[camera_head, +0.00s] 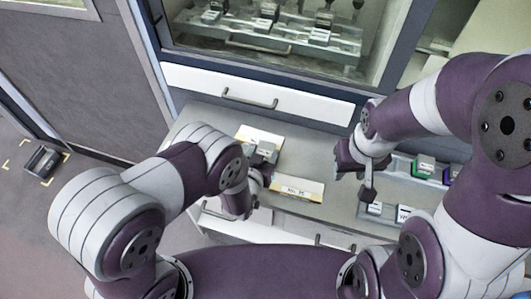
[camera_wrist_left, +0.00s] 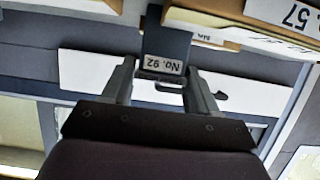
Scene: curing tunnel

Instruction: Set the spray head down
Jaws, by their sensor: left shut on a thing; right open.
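My left gripper (camera_head: 262,172) is over the grey counter in the head view. In the left wrist view its two fingers (camera_wrist_left: 160,78) are shut on a dark grey block with a white label reading "No. 92" (camera_wrist_left: 165,50), which I take as the spray head. In the head view the grey top of the held piece (camera_head: 266,149) shows just beyond the fingers, in front of a white and yellow card or tray. Whether it touches the counter cannot be told. My right gripper (camera_head: 362,180) is open over the counter's right part.
A yellow and white labelled block (camera_head: 297,188) lies on the counter (camera_head: 205,118) beside my left gripper. A rack with a green box (camera_head: 423,166) is at right. A white drawer (camera_head: 300,104) and a glazed chamber stand behind. A dark item (camera_head: 42,160) lies on the floor at left.

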